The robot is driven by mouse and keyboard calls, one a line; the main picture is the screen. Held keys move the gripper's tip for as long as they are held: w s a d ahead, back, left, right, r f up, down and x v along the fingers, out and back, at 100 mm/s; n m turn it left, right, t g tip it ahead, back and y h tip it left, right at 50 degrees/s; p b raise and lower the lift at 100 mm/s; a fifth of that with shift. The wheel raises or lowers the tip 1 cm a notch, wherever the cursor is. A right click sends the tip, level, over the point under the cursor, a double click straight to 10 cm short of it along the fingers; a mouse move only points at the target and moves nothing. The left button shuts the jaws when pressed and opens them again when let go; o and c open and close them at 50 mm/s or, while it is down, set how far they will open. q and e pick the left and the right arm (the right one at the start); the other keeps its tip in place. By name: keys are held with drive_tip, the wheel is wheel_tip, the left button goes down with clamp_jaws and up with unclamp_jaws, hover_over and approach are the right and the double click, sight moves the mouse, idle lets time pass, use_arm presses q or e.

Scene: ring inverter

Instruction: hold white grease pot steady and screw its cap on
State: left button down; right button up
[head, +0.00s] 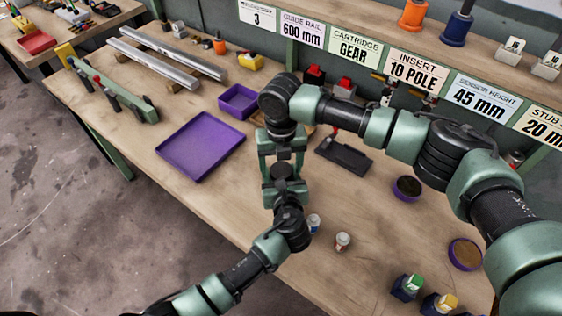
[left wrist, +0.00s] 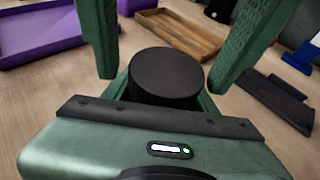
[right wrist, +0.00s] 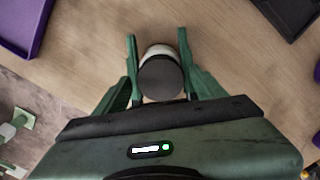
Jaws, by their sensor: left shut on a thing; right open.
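The white grease pot (right wrist: 157,49) shows in the right wrist view as a pale rim behind its dark cap (right wrist: 160,78). The cap also shows in the left wrist view (left wrist: 165,75), where it hides the pot. I cannot tell how firmly the cap is seated. My left gripper (head: 284,182) is shut on the pot, its fingers mostly hidden beneath the cap. My right gripper (head: 281,158) is open, its fingers on either side of the cap; they come in from above in the left wrist view (left wrist: 160,82). In the head view the pot is hidden by the grippers.
Two small capped jars (head: 314,224) (head: 343,242) stand on the bench close to my left wrist. Purple round dishes (head: 407,188) (head: 464,254) stand further right.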

drive_tip(key=c, duration=1.5)
drive_tip(key=m, duration=0.2)
drive_tip(key=shift+m, duration=0.4)
drive_tip(key=m, duration=0.3)
drive_tip(key=shift+m, duration=0.4)
drive_tip(key=o, duration=1.4)
drive_tip(key=shift+o, duration=0.8)
